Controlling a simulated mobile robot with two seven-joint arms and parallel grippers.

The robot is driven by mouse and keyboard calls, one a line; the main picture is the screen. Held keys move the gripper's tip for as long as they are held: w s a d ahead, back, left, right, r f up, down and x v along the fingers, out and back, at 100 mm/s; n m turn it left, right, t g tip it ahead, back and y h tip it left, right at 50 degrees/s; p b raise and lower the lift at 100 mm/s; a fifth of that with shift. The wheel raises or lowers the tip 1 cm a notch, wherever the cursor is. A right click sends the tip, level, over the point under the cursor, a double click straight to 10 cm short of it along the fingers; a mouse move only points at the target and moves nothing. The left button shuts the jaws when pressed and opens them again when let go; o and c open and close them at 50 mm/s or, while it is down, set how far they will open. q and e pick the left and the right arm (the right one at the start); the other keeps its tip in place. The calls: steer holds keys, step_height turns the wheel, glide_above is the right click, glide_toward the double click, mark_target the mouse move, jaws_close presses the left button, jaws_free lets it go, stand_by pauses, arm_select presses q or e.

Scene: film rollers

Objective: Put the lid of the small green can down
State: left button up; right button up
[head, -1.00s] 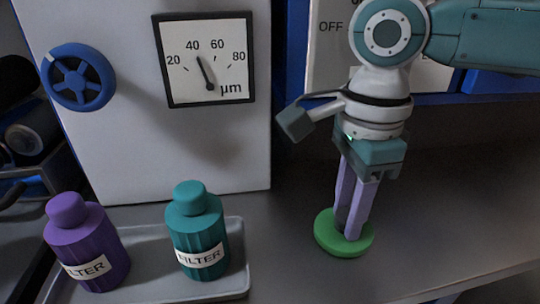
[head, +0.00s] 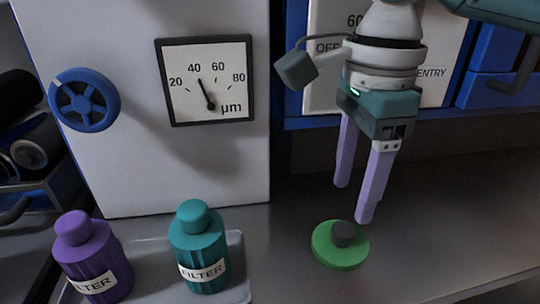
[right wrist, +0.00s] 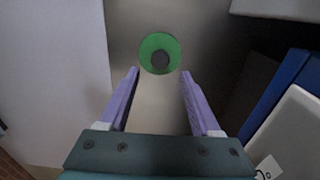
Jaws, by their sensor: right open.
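The green lid (head: 327,249) is a flat round disc with a dark grey knob (head: 343,233) on top. It lies on the grey surface in the head view, right of the tray, and also shows in the right wrist view (right wrist: 149,47), beyond the fingertips. My right gripper (head: 352,204) is open and empty, with its purple fingers pointing down above the lid, apart from it. Its fingers also show spread in the right wrist view (right wrist: 160,72). My left gripper is not in view. The small green can itself is not seen.
A grey tray (head: 238,262) at the lower left holds a purple filter bottle (head: 85,245) and a teal filter bottle (head: 198,243). Behind stands a white cabinet with a gauge (head: 206,80) and a blue handwheel (head: 85,99). The grey surface right of the lid is clear.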

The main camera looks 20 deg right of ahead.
mark_target(342, 229)
step_height(342, 229, up, 5)
steer(key=s+a+f+n, duration=0.1)
steer(key=a+f+n, duration=0.1)
steer(key=a+n, duration=0.1)
steer(key=s+a+f+n+y, duration=0.1)
steer(key=s+a+f+n, duration=0.1)
steer(key=a+n, duration=0.1)
steer(key=s+a+f+n+t+y+p, duration=0.1)
steer(key=a+f+n, duration=0.1)
steer(key=n, duration=0.2)
steer(key=shift+s+a+f, duration=0.25)
steer(key=shift+a+f, duration=0.05)
steer(key=shift+a, duration=0.1)
steer(key=s+d+f+n+t+h, duration=0.1)
steer(key=s+d+f+n, duration=0.1)
steer(key=s+n, duration=0.3)
steer(key=s+d+f+n+t, duration=0.1)
steer(key=s+d+f+n, duration=0.1)
steer(key=s+n, duration=0.4)
steer(key=shift+s+d+n+t+h, duration=0.3)
steer(key=shift+d+n+h, duration=0.1)
steer(key=shift+d+n, duration=0.45)
